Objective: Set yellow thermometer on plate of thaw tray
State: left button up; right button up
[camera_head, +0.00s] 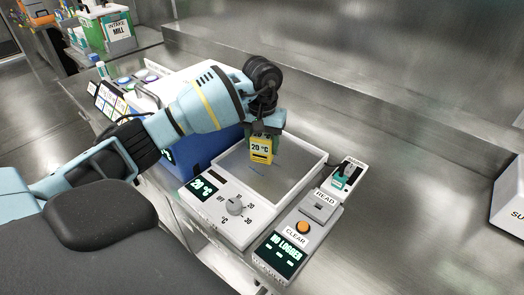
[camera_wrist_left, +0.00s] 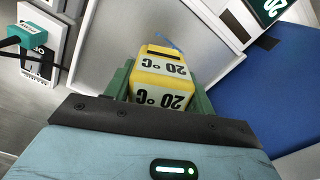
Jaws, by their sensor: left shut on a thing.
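The yellow thermometer (camera_head: 261,149) reads 20 °C and is held in my left gripper (camera_head: 262,137), over the plate of the thaw tray. In the left wrist view the thermometer (camera_wrist_left: 161,78) sits between the green fingers of my left gripper (camera_wrist_left: 160,85). I cannot tell whether its underside touches the plate. The thaw tray (camera_head: 229,213) is a white unit with a dial, a 20 °C display and a grey metal plate (camera_head: 285,178) inside a raised rim. The plate also shows in the left wrist view (camera_wrist_left: 112,47). My right gripper is not in view.
A reader unit (camera_head: 303,228) with an orange button and a "NO LOGGER" display stands right of the tray. A blue box (camera_head: 207,147) is close on the left. Bare metal counter (camera_head: 420,190) lies right.

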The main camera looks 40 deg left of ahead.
aim_at(262, 152)
pick_arm(q)
jog(key=shift+w+a+f, duration=0.15)
jog(key=shift+f, duration=1.6)
jog(key=shift+f, duration=0.15)
jog(key=o, duration=1)
notch_tip(262, 152, up, 12)
jog(key=shift+r, duration=0.15)
